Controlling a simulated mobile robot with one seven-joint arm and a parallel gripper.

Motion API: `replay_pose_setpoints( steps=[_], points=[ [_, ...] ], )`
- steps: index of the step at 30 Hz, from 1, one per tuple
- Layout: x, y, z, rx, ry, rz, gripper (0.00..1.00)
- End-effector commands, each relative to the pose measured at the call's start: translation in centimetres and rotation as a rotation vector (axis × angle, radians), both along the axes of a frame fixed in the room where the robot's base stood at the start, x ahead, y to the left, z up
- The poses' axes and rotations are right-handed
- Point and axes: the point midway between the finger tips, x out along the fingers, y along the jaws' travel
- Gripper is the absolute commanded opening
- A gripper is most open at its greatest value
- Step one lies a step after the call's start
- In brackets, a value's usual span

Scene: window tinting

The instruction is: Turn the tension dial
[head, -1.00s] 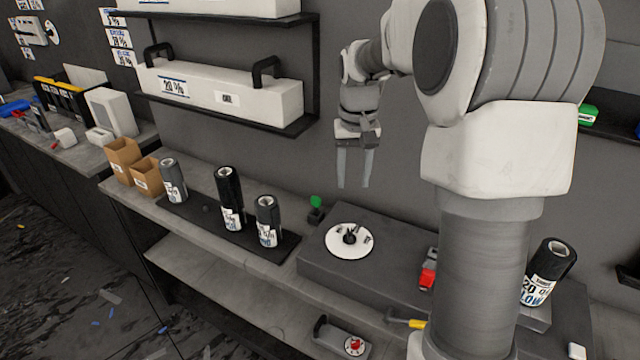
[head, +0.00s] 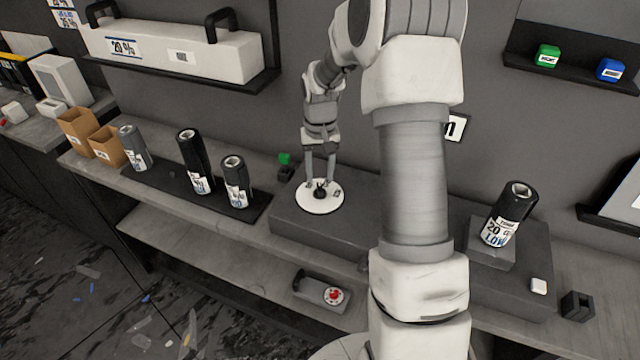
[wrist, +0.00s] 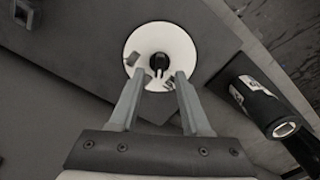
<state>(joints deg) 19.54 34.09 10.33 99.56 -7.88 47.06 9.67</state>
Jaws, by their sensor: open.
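The tension dial is a white disc (head: 312,203) with a black knob (head: 320,190) at its centre, set on top of a grey block (head: 290,222). Dark marks show on the disc. My gripper (head: 320,184) points down over the dial with its fingers apart, one on each side of the knob in the head view. In the wrist view the white disc (wrist: 182,50) and black knob (wrist: 159,63) lie just beyond the fingertips of my gripper (wrist: 160,76). I cannot tell whether the fingers touch the disc.
Several film rolls (head: 195,165) stand on a dark mat left of the block. A roll marked LOW (head: 508,215) stands at the right. A small green-topped item (head: 285,160) is close behind the dial. A device with a red knob (head: 333,295) sits on the lower shelf.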

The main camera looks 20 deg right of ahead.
Motion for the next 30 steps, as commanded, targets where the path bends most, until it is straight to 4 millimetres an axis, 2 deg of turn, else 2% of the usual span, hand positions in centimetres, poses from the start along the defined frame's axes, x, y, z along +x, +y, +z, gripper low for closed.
replay_pose_setpoints(
  steps=[3, 8, 19, 20, 27, 30],
  points=[
    [-0.1, 0.0, -2.1, 0.001, 0.004, 0.001, 0.47],
    [0.0, 0.0, -3.8, 0.001, 0.002, 0.0, 0.47],
    [0.0, 0.0, -4.3, 0.0, 0.0, 0.0, 0.47],
    [0.0, 0.0, -4.3, 0.0, 0.0, 0.0, 0.44],
    [0.0, 0.0, -4.3, 0.0, 0.0, 0.0, 0.01],
    [0.0, 0.0, -4.3, 0.0, 0.0, 0.0, 0.0]
  ],
)
